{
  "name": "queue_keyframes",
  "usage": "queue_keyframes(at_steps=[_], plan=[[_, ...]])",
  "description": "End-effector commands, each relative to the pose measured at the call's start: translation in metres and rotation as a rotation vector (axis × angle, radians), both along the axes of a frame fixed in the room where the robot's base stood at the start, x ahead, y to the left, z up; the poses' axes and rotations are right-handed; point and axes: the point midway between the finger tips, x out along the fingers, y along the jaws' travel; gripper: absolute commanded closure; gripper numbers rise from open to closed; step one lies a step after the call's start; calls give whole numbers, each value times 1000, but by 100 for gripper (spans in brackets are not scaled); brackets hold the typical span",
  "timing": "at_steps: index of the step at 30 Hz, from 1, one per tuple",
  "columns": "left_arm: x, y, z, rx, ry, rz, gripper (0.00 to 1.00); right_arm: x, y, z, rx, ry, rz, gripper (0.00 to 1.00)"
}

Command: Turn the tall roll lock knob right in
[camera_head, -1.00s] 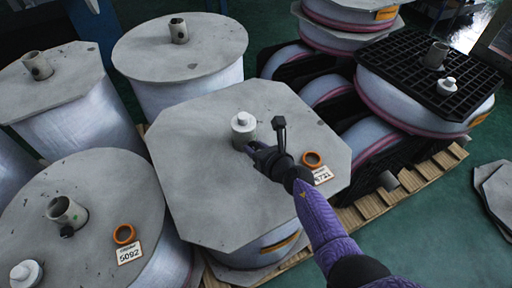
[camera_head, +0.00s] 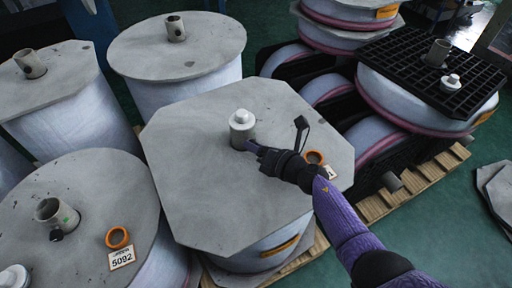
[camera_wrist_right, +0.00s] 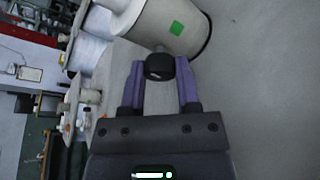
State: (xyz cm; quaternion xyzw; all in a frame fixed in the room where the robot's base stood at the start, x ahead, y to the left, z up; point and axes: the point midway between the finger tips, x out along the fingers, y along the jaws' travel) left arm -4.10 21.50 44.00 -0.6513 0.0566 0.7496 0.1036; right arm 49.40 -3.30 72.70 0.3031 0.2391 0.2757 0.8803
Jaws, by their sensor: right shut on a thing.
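The tall roll (camera_head: 200,200) stands in the middle of the head view, with a grey eight-sided board on top. A pale core tube (camera_head: 242,133) with a white cap (camera_head: 241,117) rises from the board. In the right wrist view, a round black lock knob (camera_wrist_right: 160,66) sits on the side of the core tube (camera_wrist_right: 165,28), below a green patch. My right gripper (camera_head: 250,146) is shut on this knob, with a purple finger on either side in the right wrist view (camera_wrist_right: 160,82). The knob is not clear in the head view. My left gripper is not in view.
Another roll at front left bears a core tube (camera_head: 57,213), an orange ring (camera_head: 118,238) and a tag (camera_head: 121,258). An orange ring (camera_head: 314,157) lies beside my right gripper. Stacked rolls with a black grid (camera_head: 410,70) stand at right.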

Motion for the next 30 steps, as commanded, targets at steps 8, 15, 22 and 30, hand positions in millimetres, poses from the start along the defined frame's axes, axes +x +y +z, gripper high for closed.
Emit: queue_keyframes(at_steps=[8,15,22,30], plan=[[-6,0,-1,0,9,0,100,-1,0,-2,25,13,1,100],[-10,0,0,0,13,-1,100,-1,0,-1,25,13,1,100],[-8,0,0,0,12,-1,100,0,0,-1,25,13,1,24],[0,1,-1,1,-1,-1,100,-1,-1,0,26,11,0,24]])
